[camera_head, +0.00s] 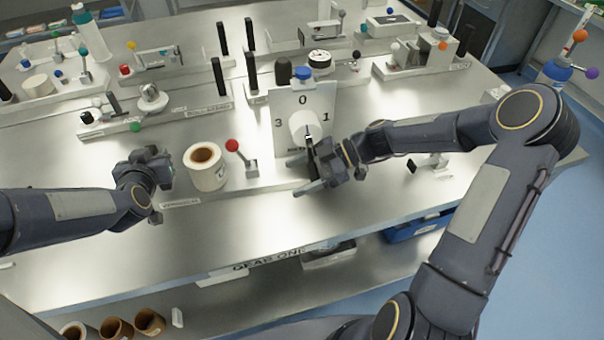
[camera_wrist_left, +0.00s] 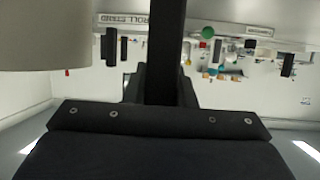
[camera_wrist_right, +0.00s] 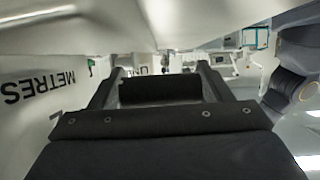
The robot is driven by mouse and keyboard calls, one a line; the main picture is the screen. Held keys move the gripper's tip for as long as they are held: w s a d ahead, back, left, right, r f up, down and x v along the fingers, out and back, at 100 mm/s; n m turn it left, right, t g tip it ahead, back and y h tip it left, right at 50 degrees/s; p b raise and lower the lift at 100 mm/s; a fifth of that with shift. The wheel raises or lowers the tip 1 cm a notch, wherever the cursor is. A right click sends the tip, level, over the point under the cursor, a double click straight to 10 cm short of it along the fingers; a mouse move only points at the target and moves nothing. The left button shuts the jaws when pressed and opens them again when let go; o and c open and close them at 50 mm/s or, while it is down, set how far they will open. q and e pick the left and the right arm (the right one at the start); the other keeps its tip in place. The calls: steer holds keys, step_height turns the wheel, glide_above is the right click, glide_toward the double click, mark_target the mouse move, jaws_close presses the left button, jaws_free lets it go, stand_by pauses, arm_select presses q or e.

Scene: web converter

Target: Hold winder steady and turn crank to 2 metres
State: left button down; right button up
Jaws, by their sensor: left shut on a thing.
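The winder (camera_head: 290,105) is an upright white panel with dial numbers 0, 1 and 3. A white hub (camera_head: 303,124) sits at its centre, with a dark crank part (camera_head: 309,138) below it. My right gripper (camera_head: 303,175) is just in front of the panel's lower right. Its fingers are spread, and the lettering METRES (camera_wrist_right: 38,87) shows beside them in the right wrist view. My left gripper (camera_head: 160,168) is left of the paper roll. It is shut on a black upright post (camera_wrist_left: 165,55), mostly hidden by the hand in the head view.
A white paper roll (camera_head: 205,167) and a red-ball lever (camera_head: 233,147) stand between my grippers. Other stations with black posts (camera_head: 222,38) and coloured knobs fill the back of the bench. The bench front (camera_head: 230,235) is clear. Brown tubes (camera_head: 115,327) stand on the lower shelf.

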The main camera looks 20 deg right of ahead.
steer(key=shift+d+f, duration=0.15)
steer(key=shift+d, duration=0.05)
steer(key=shift+d, duration=0.15)
steer(key=v, duration=1.2)
